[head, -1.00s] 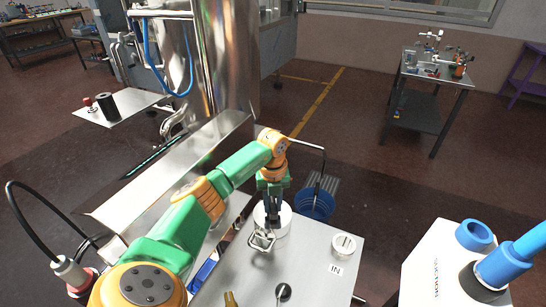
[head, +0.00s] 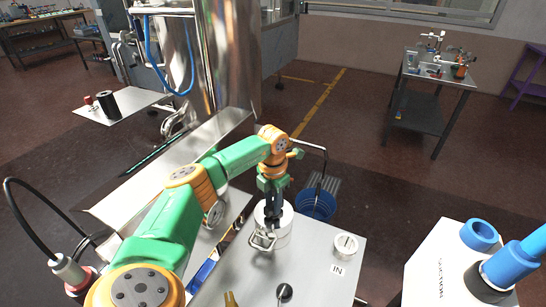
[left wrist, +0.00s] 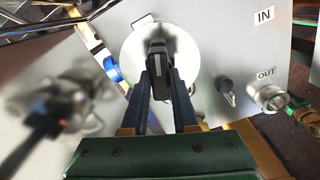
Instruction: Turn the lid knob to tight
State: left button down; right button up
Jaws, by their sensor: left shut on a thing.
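The lid (head: 284,222) is a round, pale piece on the steel table; it shows as a white disc in the left wrist view (left wrist: 135,50). A dark upright knob (left wrist: 159,72) stands on the lid, between my fingers. My left gripper (head: 272,222) is above the lid, pointing down, and is shut on the knob. In the left wrist view the left gripper (left wrist: 160,92) has one finger on each side of the knob. The fingers partly hide the knob in the head view, and I see no tight mark. My right gripper is not in view.
A wire loop (head: 262,241) is at the lid's near side. A round port (head: 345,245) with an IN label and a small black knob (head: 284,292) are on the steel table (head: 315,262). A blue bucket (head: 318,204) stands behind. A white suction unit (head: 440,275) is at right.

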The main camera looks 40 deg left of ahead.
pick_arm(q)
jog(key=m, duration=0.4)
jog(key=shift+m, duration=0.3)
dwell(0.4)
jog(key=c, duration=0.7)
grip_release()
jog(key=shift+w, duration=0.1)
notch_tip(320, 180, up, 7)
jog(key=shift+r+b, duration=0.1)
jog(key=shift+b, duration=0.5)
